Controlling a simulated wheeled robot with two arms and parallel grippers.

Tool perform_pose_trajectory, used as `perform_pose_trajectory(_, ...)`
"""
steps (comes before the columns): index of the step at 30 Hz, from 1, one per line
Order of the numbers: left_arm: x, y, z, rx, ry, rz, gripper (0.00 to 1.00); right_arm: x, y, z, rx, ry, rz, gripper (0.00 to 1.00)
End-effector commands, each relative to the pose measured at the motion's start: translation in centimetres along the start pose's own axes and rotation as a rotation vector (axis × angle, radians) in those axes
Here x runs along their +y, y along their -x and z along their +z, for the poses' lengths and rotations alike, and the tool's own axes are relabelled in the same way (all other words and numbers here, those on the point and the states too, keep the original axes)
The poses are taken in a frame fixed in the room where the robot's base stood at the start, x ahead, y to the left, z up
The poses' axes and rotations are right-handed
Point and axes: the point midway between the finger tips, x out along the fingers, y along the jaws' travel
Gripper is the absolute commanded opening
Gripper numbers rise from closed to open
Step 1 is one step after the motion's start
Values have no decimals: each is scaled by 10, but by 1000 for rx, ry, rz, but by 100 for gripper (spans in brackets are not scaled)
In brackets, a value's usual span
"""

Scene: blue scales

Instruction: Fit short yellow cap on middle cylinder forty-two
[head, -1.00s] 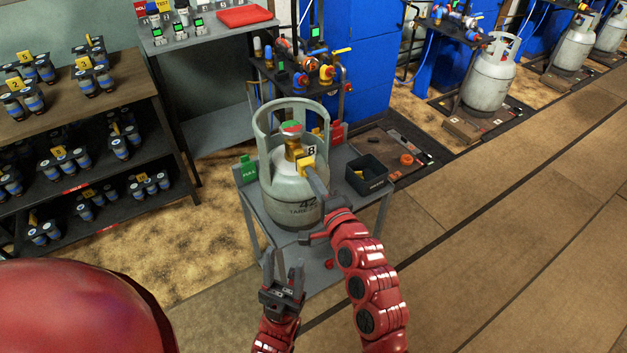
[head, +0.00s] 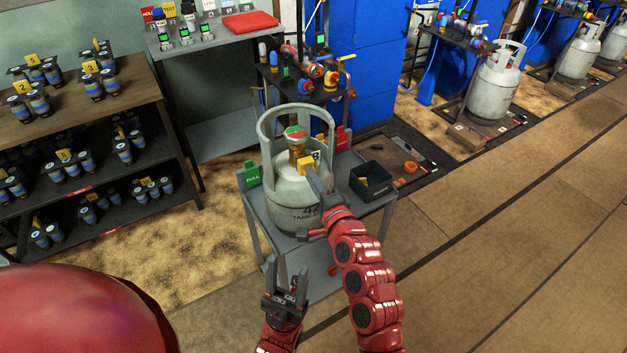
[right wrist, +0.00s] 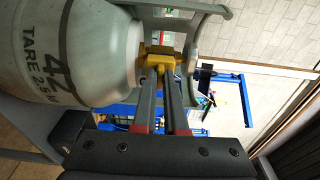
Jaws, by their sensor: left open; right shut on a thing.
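The grey cylinder forty-two (head: 294,205) stands upright on a small grey trolley and also shows in the right wrist view (right wrist: 75,55). Its brass valve (head: 296,150) has a red-and-green top inside the collar. My right gripper (head: 312,172) is shut on the short yellow cap (head: 304,168) at the valve's side. In the right wrist view the yellow cap (right wrist: 166,64) sits between the two fingertips and meets the brass; how far it is seated I cannot tell. My left gripper (head: 288,270) is open and empty, in front of the trolley and below the cylinder.
A black bin (head: 372,181) with a small yellow patch stands on the trolley (head: 340,215), right of the cylinder. A green sign (head: 251,174) and a red sign (head: 342,138) flank it.

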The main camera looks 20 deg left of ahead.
Motion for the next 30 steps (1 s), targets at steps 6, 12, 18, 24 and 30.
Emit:
perform_pose_trajectory(6,0,1,0,0,0,0,53,-1,-5,0,0,0,-1,13)
perform_pose_trajectory(12,0,1,0,0,0,0,53,0,-5,0,0,0,0,45)
perform_pose_trajectory(18,0,1,0,0,0,0,53,0,-4,0,0,0,0,45)
perform_pose_trajectory(24,0,1,0,0,0,0,53,2,4,0,1,-2,1,45)
perform_pose_trajectory(30,0,2,0,0,0,0,53,3,37,0,1,-4,3,45)
